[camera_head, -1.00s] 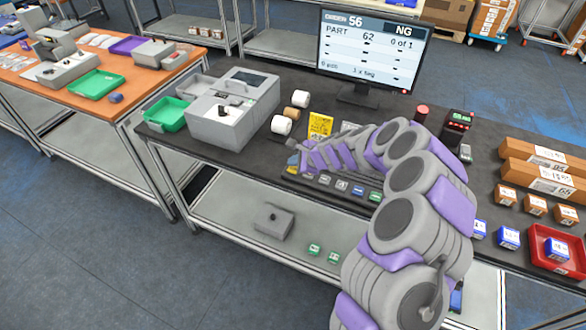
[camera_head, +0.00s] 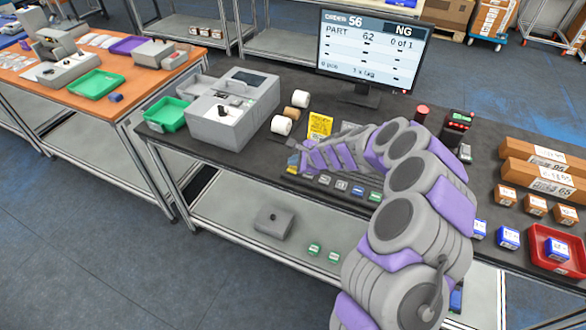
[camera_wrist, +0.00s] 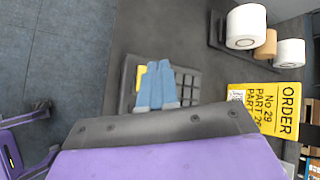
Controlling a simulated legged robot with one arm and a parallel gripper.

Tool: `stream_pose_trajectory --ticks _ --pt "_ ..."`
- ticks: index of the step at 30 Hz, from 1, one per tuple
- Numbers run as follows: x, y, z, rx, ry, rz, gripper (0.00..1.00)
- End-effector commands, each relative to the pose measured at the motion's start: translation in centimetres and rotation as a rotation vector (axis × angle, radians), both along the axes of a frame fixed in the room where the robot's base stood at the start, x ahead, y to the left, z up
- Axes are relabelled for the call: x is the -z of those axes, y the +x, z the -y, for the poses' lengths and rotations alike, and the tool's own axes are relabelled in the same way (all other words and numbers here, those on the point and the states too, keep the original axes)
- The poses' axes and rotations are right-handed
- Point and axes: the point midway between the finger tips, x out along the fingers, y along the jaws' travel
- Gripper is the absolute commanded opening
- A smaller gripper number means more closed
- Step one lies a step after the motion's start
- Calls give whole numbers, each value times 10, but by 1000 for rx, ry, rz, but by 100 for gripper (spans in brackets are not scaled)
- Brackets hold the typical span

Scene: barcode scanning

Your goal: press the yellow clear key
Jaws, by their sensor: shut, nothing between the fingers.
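A dark keypad (camera_wrist: 187,78) lies on the black bench top in the wrist view, with several dark keys showing to the right of my fingers. The yellow clear key (camera_wrist: 140,77) shows at the keypad's left side, just left of my fingers, which cover part of it. My gripper (camera_wrist: 158,66) is shut and empty, its blue fingers together over the keypad. Whether the fingertips touch a key or hover above it, I cannot tell. In the head view my gripper (camera_head: 294,160) is low over the bench, and my arm hides most of the keypad.
A yellow order card (camera_wrist: 265,109) stands right of the keypad, with label rolls (camera_wrist: 246,26) beyond it. A monitor (camera_head: 374,43) stands behind. Several coloured tags lie along the bench's front edge. A scale-like grey machine (camera_head: 232,108) is to the left.

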Motion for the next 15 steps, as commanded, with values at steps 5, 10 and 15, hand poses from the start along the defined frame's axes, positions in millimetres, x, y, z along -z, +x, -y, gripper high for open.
stream_pose_trajectory --ticks 5,10,15 --pt "0 0 0 0 0 0 0" --pt "5 -1 0 1 0 -1 0" --pt "7 -1 1 1 0 -1 0"
